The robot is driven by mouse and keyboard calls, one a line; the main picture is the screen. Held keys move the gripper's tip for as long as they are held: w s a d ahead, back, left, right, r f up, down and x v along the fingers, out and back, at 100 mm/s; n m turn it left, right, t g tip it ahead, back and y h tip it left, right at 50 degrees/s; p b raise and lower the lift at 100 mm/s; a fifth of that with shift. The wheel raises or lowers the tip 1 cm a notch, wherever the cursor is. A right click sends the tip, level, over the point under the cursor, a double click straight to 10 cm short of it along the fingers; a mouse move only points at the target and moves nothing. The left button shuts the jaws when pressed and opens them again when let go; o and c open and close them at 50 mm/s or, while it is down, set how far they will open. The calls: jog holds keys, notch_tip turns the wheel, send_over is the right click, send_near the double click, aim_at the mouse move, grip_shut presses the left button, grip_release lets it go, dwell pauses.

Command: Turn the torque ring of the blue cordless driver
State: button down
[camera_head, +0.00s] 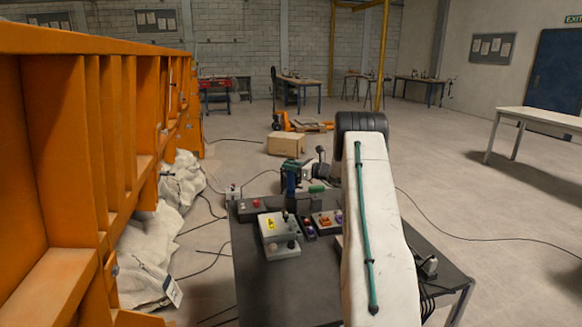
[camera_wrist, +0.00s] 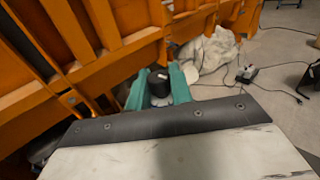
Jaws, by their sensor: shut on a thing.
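In the wrist view, my gripper (camera_wrist: 159,80) has two teal fingers closed on either side of a dark, round, black part (camera_wrist: 159,90). It looks like the torque ring end of the driver, but its markings are too small to read. A dark teal-blue shape stands there, and I cannot clearly separate the blue driver's body from my fingers. The driver's lower part is mostly hidden.
The dark table (camera_head: 300,290) carries a grey control box (camera_head: 279,232) with a yellow mark, a box with orange parts (camera_head: 326,222) and a black box with a red button (camera_head: 250,211). An orange steel wall (camera_head: 60,150) and white sacks (camera_head: 150,230) stand left. Cables cross the floor.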

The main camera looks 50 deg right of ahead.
jog(key=shift+n+g+y, duration=0.65)
jog(key=shift+n+y, duration=0.3)
jog(key=shift+y, duration=0.4)
jog(key=shift+n+g+y, duration=0.65)
jog(key=shift+n+y, duration=0.3)
jog(key=shift+y, duration=0.4)
jog(key=c, duration=1.3)
grip_release()
jog(key=shift+r, duration=0.1)
jog(key=shift+v, duration=3.95)
jog(key=shift+w+d, duration=0.1)
